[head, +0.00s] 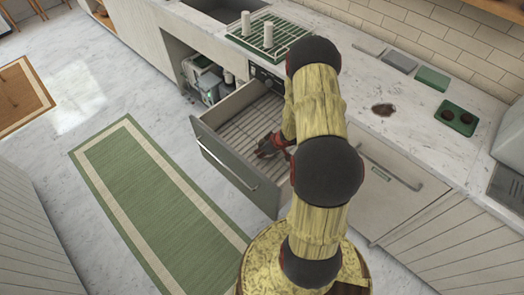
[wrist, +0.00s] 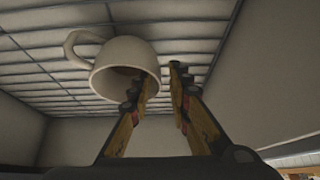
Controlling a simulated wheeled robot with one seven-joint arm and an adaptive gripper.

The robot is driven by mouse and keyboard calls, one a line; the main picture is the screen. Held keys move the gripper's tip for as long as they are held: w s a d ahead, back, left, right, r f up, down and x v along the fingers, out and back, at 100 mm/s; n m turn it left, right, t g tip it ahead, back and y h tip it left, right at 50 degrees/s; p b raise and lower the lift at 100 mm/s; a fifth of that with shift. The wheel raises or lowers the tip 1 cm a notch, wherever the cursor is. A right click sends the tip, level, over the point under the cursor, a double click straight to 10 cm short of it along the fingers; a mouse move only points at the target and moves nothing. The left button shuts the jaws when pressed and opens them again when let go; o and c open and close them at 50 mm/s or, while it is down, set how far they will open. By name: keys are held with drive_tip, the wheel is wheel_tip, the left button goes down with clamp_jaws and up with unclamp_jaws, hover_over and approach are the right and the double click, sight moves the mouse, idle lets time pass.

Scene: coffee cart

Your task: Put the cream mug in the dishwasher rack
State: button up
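The cream mug (wrist: 120,58) shows in the wrist view against the dishwasher rack (wrist: 210,20), with its handle to the left and its opening partly facing the camera. Whether it is upright or tilted is unclear. My gripper (wrist: 157,80) is open; its left finger overlaps the mug's right rim, and the right finger is apart from the mug. I cannot tell whether the left finger touches it. In the head view, my gripper (head: 268,150) is down inside the pulled-out dishwasher drawer (head: 237,173), over the wire rack (head: 243,122). The mug is hidden there.
The drawer walls stand close around my gripper. The counter (head: 345,62) above carries a green drying rack (head: 268,37) with two white cups, a dark spill (head: 382,109) and a green tray (head: 456,118). A green rug (head: 150,190) lies on the floor.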

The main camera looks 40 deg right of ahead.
drive_tip(key=shift+r, duration=0.1)
drive_tip(key=a+p+v, duration=0.1)
drive_tip(key=p+v, duration=0.4)
drive_tip(key=v, duration=0.6)
drive_tip(key=w+d+r+h, duration=0.1)
drive_tip(key=w+r+h, duration=0.15)
drive_tip(key=r, duration=0.55)
drive_tip(key=w+d+r+h, duration=0.1)
drive_tip(key=w+r, duration=0.2)
drive_tip(key=r, duration=0.6)
drive_tip(key=s+a+r+m+h, duration=0.1)
drive_tip(key=a+r, duration=0.2)
drive_tip(key=r, duration=0.4)
drive_tip(key=s+a+r+h, duration=0.1)
drive_tip(key=a+r, duration=0.2)
drive_tip(key=r, duration=0.4)
drive_tip(key=s+a+r+y, duration=0.1)
drive_tip(key=s+a+r, duration=0.3)
drive_tip(key=s+a, duration=0.2)
drive_tip(key=s+a+r+y, duration=0.2)
drive_tip(key=s+a+r, duration=0.2)
drive_tip(key=a, duration=0.5)
drive_tip(key=s+a+r+y, duration=0.1)
drive_tip(key=s+a+r, duration=0.3)
drive_tip(key=s+a, duration=0.3)
drive_tip(key=shift+s+a+y, duration=0.3)
drive_tip(key=shift+a+y, duration=0.05)
drive_tip(key=shift+a, duration=0.45)
